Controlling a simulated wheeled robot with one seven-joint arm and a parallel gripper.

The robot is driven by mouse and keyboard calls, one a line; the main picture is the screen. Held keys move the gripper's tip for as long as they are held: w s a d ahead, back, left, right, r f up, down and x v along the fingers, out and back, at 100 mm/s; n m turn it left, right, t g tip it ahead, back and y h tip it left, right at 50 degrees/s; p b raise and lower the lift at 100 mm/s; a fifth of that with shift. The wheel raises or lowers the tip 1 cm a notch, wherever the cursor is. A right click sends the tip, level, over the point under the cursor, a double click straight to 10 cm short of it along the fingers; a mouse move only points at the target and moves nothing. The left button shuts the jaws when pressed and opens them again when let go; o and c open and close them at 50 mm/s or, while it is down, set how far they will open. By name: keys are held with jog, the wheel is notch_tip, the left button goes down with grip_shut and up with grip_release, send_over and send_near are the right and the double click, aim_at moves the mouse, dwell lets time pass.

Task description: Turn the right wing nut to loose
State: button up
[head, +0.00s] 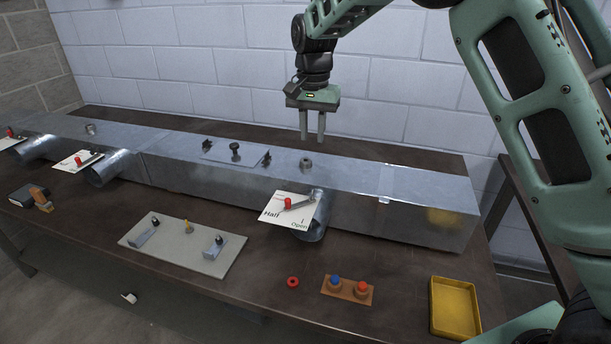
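A flat access plate (222,153) lies on top of the long metal duct. A small dark upright piece, which looks like the right wing nut (266,158), stands at its right end. A similar left wing nut (208,145) stands at its left end, and a dark knob (235,151) stands between them. The wing nuts are too small to tell how they are turned. My gripper (312,138) points down above the duct, to the right of the right wing nut and apart from it. Its two fingers are parted with nothing between them.
A round metal fitting (306,164) stands on the duct (345,178) near my gripper. A damper card with a red-knobbed lever (288,204) sits in front.

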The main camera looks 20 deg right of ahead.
aim_at(312, 193)
notch_tip(312, 193, down, 17)
jog(key=p, duration=0.4)
jog(key=shift+w+f+p, duration=0.15)
jog(key=shift+f+p, duration=0.05)
jog(key=shift+p, duration=0.1)
grip_shut()
